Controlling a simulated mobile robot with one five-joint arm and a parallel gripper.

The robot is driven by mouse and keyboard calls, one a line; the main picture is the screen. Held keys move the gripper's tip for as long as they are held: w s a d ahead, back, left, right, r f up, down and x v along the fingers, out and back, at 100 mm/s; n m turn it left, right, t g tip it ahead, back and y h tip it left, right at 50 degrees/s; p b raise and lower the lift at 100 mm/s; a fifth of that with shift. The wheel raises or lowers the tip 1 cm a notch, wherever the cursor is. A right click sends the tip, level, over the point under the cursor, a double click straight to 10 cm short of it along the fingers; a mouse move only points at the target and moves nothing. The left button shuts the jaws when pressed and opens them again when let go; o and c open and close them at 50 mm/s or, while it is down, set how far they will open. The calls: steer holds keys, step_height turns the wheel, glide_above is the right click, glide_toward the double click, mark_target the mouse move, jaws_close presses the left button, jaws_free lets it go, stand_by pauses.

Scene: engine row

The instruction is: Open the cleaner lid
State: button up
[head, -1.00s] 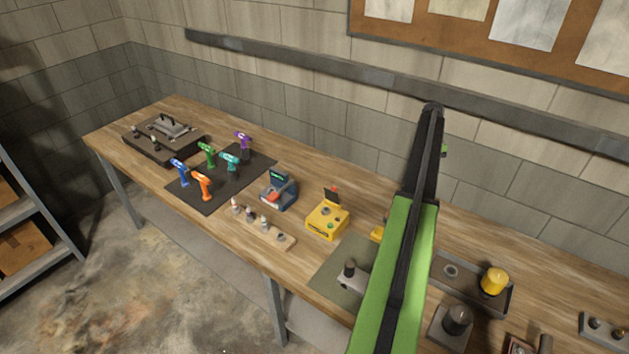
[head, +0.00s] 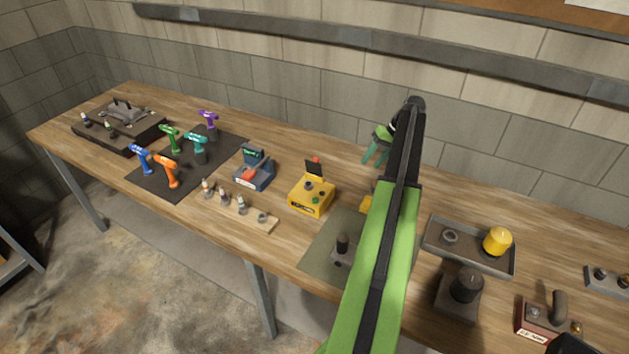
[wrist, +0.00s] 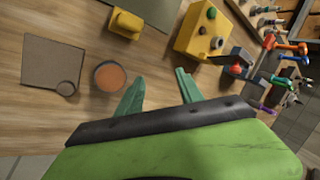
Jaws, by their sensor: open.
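A yellow boxy machine (head: 312,196), perhaps the cleaner, stands mid-bench with a knob and a green button on its front. A dark square panel (head: 314,168) stands up at its back; I cannot tell whether this is the lid. The machine also shows at the top of the wrist view (wrist: 203,30). My gripper (head: 376,158) is open and empty, partly hidden behind my arm, to the right of and beyond the machine. In the wrist view its two green fingers (wrist: 158,88) are spread over bare wood, apart from the machine.
A yellow block (wrist: 126,23), a round orange-topped dish (wrist: 109,76) and a flat square plate (wrist: 54,66) lie near my gripper. A blue tester (head: 254,170) and a plug strip (head: 238,208) are left of the machine. A grey tray (head: 432,240) holds a yellow cylinder (head: 497,241).

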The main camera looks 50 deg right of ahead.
steer(key=w+a+f+m+t+y+b, duration=0.1)
steer(key=w+a+f+m+t+b, duration=0.1)
steer(key=a+f+t+b, duration=0.8)
steer(key=m+t+b, duration=0.3)
steer(key=t+b, duration=0.1)
steer(key=b, duration=0.5)
glide_toward(316, 160)
steer(key=x, duration=1)
steer(key=shift+w+d+f, duration=0.3)
steer(key=shift+w, duration=0.1)
steer(key=shift+c, duration=0.4)
jaws_close()
